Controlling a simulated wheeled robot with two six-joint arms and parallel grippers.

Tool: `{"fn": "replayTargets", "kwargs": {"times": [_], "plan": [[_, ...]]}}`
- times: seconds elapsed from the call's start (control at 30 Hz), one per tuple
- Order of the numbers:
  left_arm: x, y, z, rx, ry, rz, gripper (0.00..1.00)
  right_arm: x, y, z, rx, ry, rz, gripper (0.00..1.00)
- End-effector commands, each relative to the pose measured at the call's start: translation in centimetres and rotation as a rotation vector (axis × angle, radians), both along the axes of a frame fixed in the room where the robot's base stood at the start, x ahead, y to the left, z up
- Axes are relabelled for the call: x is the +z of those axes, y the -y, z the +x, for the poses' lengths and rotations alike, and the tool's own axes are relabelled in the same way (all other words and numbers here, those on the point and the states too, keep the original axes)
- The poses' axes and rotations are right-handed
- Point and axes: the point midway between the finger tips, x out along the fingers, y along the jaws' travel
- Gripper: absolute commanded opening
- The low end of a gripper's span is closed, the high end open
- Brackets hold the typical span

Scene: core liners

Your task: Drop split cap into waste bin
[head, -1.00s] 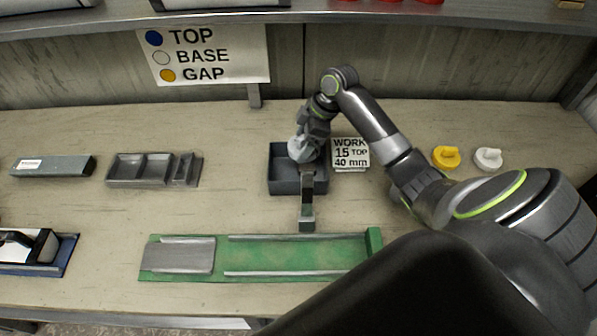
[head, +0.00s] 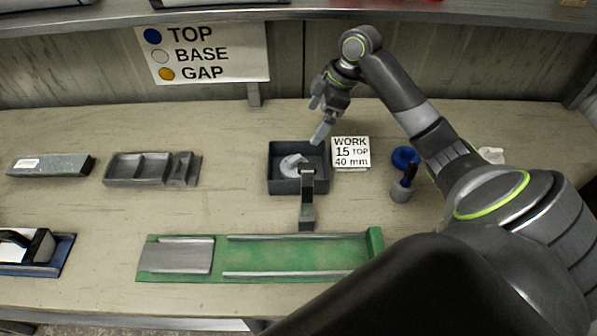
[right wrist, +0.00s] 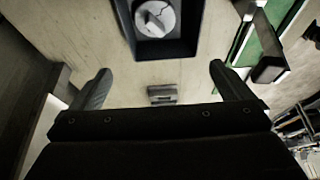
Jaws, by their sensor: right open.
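The split cap (head: 292,164), a pale grey-white disc with a raised grip, lies inside the dark grey waste bin (head: 298,187) at the middle of the bench. In the right wrist view the cap (right wrist: 157,17) shows a dark crack across its face, and the bin (right wrist: 165,48) surrounds it. My right gripper (head: 320,118) is open and empty, above and behind the bin, apart from the cap. Its two fingers also show spread in the right wrist view (right wrist: 160,72). My left gripper is out of view.
A dark upright bracket (head: 307,210) stands right in front of the bin. A green tray (head: 300,250) lies in front; a grey compartment tray (head: 140,181) is at left.

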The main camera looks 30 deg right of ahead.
Motion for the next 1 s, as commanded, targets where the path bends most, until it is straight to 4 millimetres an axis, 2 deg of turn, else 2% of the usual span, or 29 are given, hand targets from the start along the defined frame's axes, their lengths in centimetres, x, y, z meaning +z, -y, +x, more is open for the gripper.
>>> {"fn": "replayTargets", "kwargs": {"times": [0.2, 0.43, 0.63, 1.0], "plan": [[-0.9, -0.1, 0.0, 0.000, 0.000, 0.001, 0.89, 4.2, 1.6, -0.9, 0.000, 0.004, -0.006, 0.99], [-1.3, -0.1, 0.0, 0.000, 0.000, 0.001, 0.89, 7.3, 2.7, -1.6, -0.001, 0.001, -0.003, 0.99], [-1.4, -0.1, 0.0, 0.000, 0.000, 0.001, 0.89, 8.4, 3.0, -1.8, 0.000, -0.001, -0.001, 0.99], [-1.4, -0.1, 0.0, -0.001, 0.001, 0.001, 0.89, 8.5, 3.0, -1.8, 0.000, -0.001, 0.000, 0.99]]}}
